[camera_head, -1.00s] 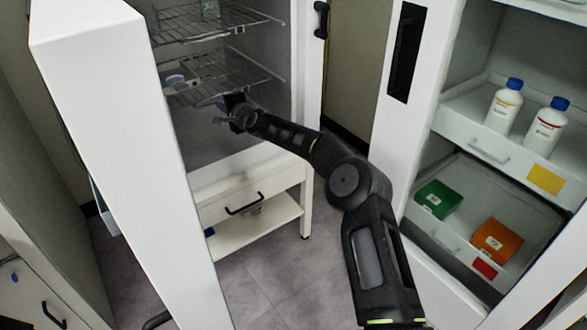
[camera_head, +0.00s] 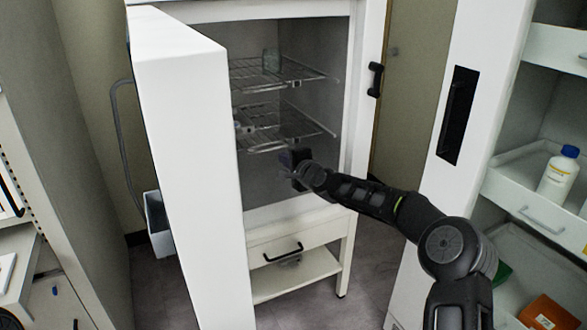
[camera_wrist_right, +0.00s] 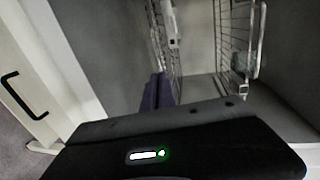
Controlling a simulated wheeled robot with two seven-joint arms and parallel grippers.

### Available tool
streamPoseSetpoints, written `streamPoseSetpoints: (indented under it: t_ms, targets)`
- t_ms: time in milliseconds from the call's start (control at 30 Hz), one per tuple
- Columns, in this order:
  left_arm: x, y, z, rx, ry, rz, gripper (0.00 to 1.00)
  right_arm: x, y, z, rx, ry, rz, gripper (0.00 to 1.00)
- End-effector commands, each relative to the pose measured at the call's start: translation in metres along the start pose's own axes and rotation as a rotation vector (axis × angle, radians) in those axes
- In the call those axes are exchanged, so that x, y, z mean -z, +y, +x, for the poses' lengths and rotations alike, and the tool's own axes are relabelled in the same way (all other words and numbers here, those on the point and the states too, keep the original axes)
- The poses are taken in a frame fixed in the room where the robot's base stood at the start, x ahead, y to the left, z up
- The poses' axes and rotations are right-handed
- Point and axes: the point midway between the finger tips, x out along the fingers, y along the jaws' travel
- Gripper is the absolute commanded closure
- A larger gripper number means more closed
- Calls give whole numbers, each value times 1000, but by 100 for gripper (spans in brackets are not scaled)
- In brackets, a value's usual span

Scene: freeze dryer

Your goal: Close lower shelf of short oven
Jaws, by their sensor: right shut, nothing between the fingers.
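The short oven (camera_head: 366,60) is a white cabinet with its door (camera_head: 190,100) standing open at the left. Inside are two wire shelves. The lower shelf (camera_head: 290,128) has a small pale item near its left end; how far it is pulled out is hard to tell. It also shows in the right wrist view (camera_wrist_right: 175,62), turned on its side. My right gripper (camera_head: 290,160) is shut and empty at the oven opening, just below the lower shelf's front edge. I cannot tell whether it touches the shelf. My left gripper is out of view.
A drawer (camera_head: 310,243) with a black handle sits under the chamber. A white cabinet (camera_head: 470,60) with bottles stands at the right, close to my arm. The open door bounds the left side.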

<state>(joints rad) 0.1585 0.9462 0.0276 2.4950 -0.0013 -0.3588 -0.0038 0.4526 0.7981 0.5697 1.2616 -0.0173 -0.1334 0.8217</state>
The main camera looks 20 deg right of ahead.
Motion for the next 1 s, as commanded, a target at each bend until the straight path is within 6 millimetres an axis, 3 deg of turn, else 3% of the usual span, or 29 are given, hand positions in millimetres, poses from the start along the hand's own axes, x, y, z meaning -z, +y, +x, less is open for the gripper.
streamPoseSetpoints:
  t_ms: [100, 333, 1000]
  targets:
    - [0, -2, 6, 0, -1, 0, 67, 1, 2, -22, -1, 1, -1, 100]
    - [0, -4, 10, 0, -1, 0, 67, 0, 2, -46, -2, 0, -1, 100]
    - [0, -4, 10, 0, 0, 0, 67, 0, 1, -48, -2, -1, 0, 100]
